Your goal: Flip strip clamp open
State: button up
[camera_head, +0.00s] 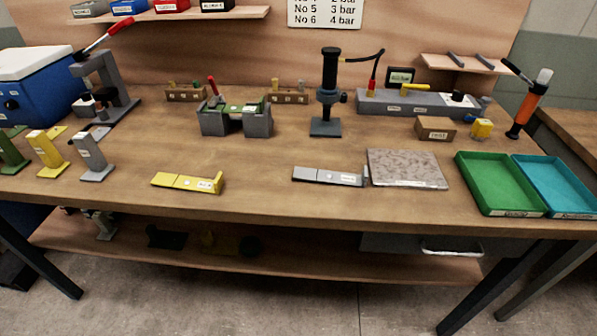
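A grey two-block fixture (258,127) stands on the bench left of centre, with a green strip (243,108) lying across its top. A small clamp with a red handle (212,86) sits at the fixture's left end, and its handle points up, leaning slightly left. It looks like the strip clamp, but it is too small to tell whether its jaw presses on the strip. My gripper is not in this view.
A black column tool (329,95) stands right of the fixture. Behind are small wooden racks (186,94). A grey press with a red lever (104,82) stands left. In front lie yellow (188,182) and grey (328,176) angled parts. Bench between is clear.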

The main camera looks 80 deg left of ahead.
aim_at(211, 104)
jog(key=l+u, duration=0.1)
jog(key=u, duration=2.05)
